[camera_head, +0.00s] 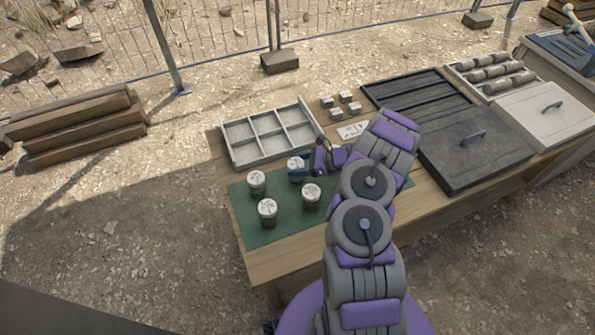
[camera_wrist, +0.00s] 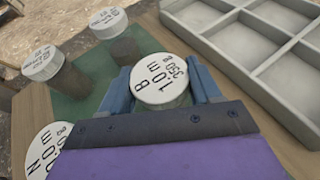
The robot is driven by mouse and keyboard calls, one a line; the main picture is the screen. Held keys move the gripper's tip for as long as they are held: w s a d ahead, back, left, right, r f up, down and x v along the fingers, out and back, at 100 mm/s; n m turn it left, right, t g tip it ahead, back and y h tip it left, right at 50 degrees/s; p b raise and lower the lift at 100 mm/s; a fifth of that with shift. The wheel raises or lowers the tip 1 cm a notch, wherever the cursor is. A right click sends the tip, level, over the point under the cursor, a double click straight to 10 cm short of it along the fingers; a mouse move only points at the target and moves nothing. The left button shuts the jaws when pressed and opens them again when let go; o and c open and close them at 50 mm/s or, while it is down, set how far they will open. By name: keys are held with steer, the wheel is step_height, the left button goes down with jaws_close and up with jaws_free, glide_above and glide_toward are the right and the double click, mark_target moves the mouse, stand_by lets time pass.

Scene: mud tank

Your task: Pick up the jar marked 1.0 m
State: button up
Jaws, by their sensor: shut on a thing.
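The jar marked 1.0 m (camera_wrist: 160,80) has a white lid reading "B 1.0 m 350 g" and sits between my gripper's blue fingers in the wrist view. My gripper (camera_wrist: 165,100) is shut on this jar. In the head view the same jar (camera_head: 295,163) is at the back of the green mat (camera_head: 257,228), with my gripper (camera_head: 303,170) at it. Whether its base touches the mat I cannot tell. Three other white-lidded jars stand on the mat: one at the left (camera_head: 256,182), one at the front (camera_head: 267,211) and one at the right (camera_head: 311,196).
A grey tray with several compartments (camera_head: 233,131) lies just behind the jars. Small blocks (camera_head: 346,97), a dark slatted tray (camera_head: 425,95) and a dark lidded box (camera_head: 475,150) are farther right on the wooden table (camera_head: 262,262). The front left of the mat is clear.

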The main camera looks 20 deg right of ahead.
steer(key=c, duration=0.4)
steer(key=shift+c, duration=0.2)
steer(key=shift+d+r, duration=0.1)
steer(key=shift+r, duration=0.05)
